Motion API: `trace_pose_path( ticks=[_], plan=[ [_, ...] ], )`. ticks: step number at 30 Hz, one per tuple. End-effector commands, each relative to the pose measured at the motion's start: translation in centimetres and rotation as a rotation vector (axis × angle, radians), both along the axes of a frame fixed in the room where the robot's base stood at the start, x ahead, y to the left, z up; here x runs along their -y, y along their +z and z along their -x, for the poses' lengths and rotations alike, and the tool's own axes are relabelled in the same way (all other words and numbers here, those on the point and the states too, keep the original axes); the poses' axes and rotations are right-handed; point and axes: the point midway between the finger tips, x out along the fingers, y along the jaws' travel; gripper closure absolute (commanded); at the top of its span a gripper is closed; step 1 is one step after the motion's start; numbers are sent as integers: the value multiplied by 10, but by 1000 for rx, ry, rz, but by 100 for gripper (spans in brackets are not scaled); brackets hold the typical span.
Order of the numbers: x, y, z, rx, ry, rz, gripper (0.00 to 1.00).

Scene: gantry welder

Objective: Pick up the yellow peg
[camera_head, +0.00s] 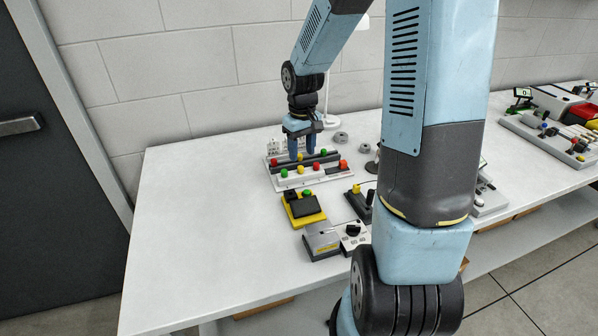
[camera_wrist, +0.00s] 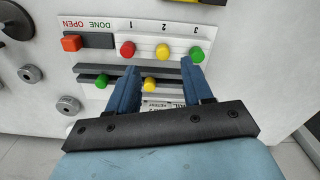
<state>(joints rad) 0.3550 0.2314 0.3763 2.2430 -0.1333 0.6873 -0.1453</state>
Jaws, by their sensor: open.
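A yellow peg (camera_wrist: 149,82) stands in a dark rail, between the two blue fingers of my gripper (camera_wrist: 161,66) in the wrist view. My gripper (camera_head: 302,153) is open and points down over the board. I cannot tell how far the fingertips are above the rail. A second yellow peg (camera_wrist: 162,51) stands in the white numbered row, just beyond the fingertips. It also shows in the head view (camera_head: 301,169). In the same row are a red peg (camera_wrist: 127,49) and a green peg (camera_wrist: 196,55). Another green peg (camera_wrist: 101,81) is in the dark rail, outside the fingers.
An orange-red block (camera_wrist: 71,43) sits by the OPEN and DONE labels. A yellow-and-black device (camera_head: 304,211), a grey box (camera_head: 322,242) and a black fixture with a yellow knob (camera_head: 356,188) stand nearer me. Grey rings lie beside the board. The table's left is clear.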

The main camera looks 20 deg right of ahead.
Motion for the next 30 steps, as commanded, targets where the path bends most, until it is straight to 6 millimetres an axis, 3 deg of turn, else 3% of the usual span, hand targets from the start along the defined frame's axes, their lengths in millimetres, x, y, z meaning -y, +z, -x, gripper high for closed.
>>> trace_pose_path(
  ticks=[5,15,25,30],
  plan=[
    [-1,-9,1,-2,1,0,50],
    [-4,-50,1,-3,1,0,50],
    [-4,-56,0,0,0,0,50],
    [-4,-56,0,0,0,0,64]
  ],
)
